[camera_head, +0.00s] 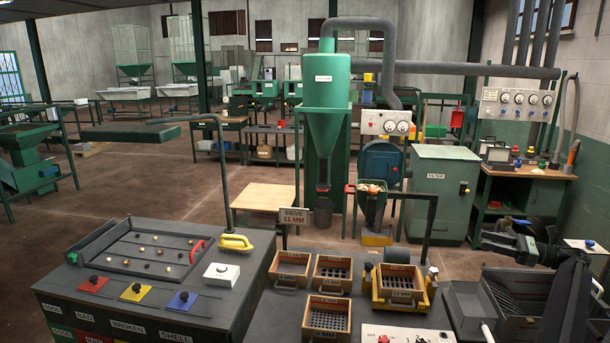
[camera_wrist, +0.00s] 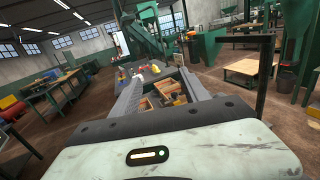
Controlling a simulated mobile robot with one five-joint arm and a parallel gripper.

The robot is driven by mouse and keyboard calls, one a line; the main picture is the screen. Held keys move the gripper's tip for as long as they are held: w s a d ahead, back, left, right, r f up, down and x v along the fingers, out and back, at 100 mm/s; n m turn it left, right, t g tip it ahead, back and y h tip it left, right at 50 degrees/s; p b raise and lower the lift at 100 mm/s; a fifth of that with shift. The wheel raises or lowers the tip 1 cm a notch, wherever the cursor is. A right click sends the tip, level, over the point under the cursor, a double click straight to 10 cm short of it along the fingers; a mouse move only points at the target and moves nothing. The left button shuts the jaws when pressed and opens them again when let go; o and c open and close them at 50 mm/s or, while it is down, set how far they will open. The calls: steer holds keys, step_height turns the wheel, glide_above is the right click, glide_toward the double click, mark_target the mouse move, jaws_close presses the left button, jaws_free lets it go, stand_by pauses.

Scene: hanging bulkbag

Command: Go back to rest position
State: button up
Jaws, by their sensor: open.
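My gripper (camera_head: 494,238) is at the right of the head view, raised above the grey bins beside the bench, with its jaws toward the left. In the wrist view the two grey fingers of my gripper (camera_wrist: 160,88) stand apart, open and empty. Between and beyond them show wooden sieve boxes (camera_wrist: 168,88), at a distance. Part of my dark arm hides what lies behind it at the right edge of the head view. No bulk bag can be made out clearly in either view.
Sieve boxes (camera_head: 327,317) stand on the bench. A sorting table (camera_head: 140,270) with coloured sliders is at left. A sieve shaker (camera_head: 399,285) is near my gripper. A green filter cabinet (camera_head: 440,192) and workbench (camera_head: 530,190) stand behind. Brown floor (camera_head: 110,190) is open at left.

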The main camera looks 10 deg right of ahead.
steer(key=w+a+r+m+t+h, duration=0.35)
steer(key=w+a+m+h, duration=0.25)
steer(key=w+m+h, duration=0.45)
steer(key=w+a+r+m+t+h, duration=0.3)
steer(key=w+a+m+t+h, duration=0.3)
steer(key=w+m, duration=0.7)
steer(key=s+a+f+m+g+h, duration=0.1)
steer(key=s+a+f+m+g, duration=0.4)
steer(key=a+f+m, duration=0.5)
steer(key=s+a+f+m+g+h, duration=0.2)
steer(key=s+a+f+m+g, duration=0.1)
steer(key=a+f+m+g, duration=0.7)
steer(key=s+a+f+m+g+y+b, duration=0.1)
steer(key=s+a+f+g+y, duration=0.35)
steer(key=s+a, duration=0.8)
steer(key=s+a+f+m+g+y, duration=0.1)
steer(key=s+a+f+g, duration=0.1)
steer(key=s+a+f, duration=1)
step_height(320, 180, down, 17)
steer(key=a+b, duration=0.3)
steer(key=b, duration=1.9)
step_height(320, 180, up, 17)
steer(key=p, duration=1.7)
steer(key=shift+w+d+f, duration=0.15)
steer(key=shift+w+d, duration=0.05)
steer(key=shift+w, duration=0.25)
